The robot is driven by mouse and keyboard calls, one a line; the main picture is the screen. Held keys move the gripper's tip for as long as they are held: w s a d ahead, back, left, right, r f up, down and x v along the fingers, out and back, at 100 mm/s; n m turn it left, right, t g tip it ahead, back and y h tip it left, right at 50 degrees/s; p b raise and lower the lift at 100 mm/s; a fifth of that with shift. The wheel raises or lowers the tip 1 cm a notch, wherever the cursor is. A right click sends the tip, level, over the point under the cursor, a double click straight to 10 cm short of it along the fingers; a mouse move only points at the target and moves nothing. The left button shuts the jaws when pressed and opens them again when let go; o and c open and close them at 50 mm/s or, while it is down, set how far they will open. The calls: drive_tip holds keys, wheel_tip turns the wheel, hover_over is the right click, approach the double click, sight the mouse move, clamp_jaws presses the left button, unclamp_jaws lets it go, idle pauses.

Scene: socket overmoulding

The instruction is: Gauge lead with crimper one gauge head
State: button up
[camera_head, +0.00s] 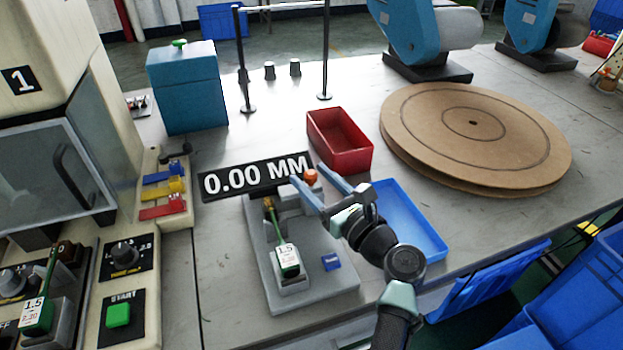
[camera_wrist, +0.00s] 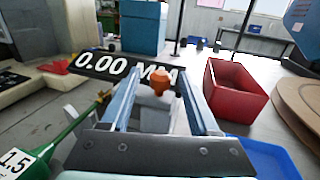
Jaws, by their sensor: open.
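The gauge is a grey stand (camera_head: 318,290) on the table, with a black display (camera_head: 255,178) reading 0.00 MM; the display also shows in the wrist view (camera_wrist: 108,66). An orange knob (camera_head: 311,177) tops the stand. A green lead-like piece (camera_head: 274,228) with a brass-coloured end and a 1.5 tag (camera_head: 287,258) lies along the stand; its tag shows in the wrist view (camera_wrist: 15,163). My gripper (camera_head: 309,181) is open, its two fingers either side of the orange knob, also seen in the wrist view (camera_wrist: 160,84). Whether they touch it is unclear.
A red bin (camera_head: 340,140) and blue tray (camera_head: 408,222) stand beside the gauge. A large cardboard reel (camera_head: 475,135) lies at right. The machine marked 1 (camera_head: 45,60) is at left, with another green 1.5-tagged piece (camera_head: 38,316) near its controls. A blue box (camera_head: 188,88) stands behind.

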drive_tip(key=shift+w+a, duration=0.3)
drive_tip(key=shift+w, duration=0.2)
clamp_jaws()
idle(1.2)
